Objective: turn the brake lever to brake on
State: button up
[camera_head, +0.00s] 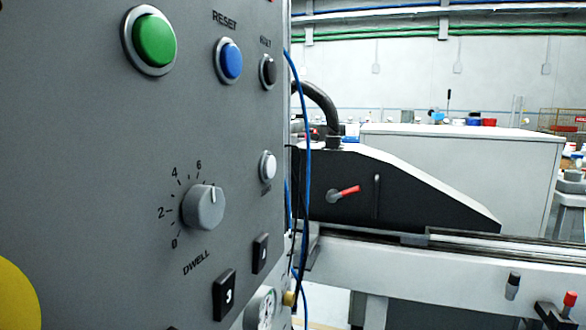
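A small lever with a red handle (349,191) is mounted on a round silver hub on the side of a black sloped housing, behind the grey panel. Its handle points right and slightly up. No brake label is readable beside it. Two more upright handles stand at the lower right, one black-topped (514,281) and one red-topped (570,298); I cannot tell what they work. My gripper is not in view.
A grey control panel (90,180) fills the left, with green (155,41) and blue (232,61) buttons and a DWELL knob (205,207). Blue cables (304,170) hang along its right edge. A long rail (480,242) runs right from the black housing (410,205).

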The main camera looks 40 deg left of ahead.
aim_at(345, 193)
jog(key=i+j, duration=0.15)
jog(key=i, duration=0.4)
jog(key=i+j, duration=0.15)
jog(key=i, duration=0.35)
jog(key=i+j+u, duration=0.1)
jog(key=i, duration=0.45)
jog(key=u, duration=0.45)
jog(key=i+u, duration=0.1)
jog(key=u, duration=0.85)
jog(key=i+u, duration=0.1)
jog(key=u, duration=0.8)
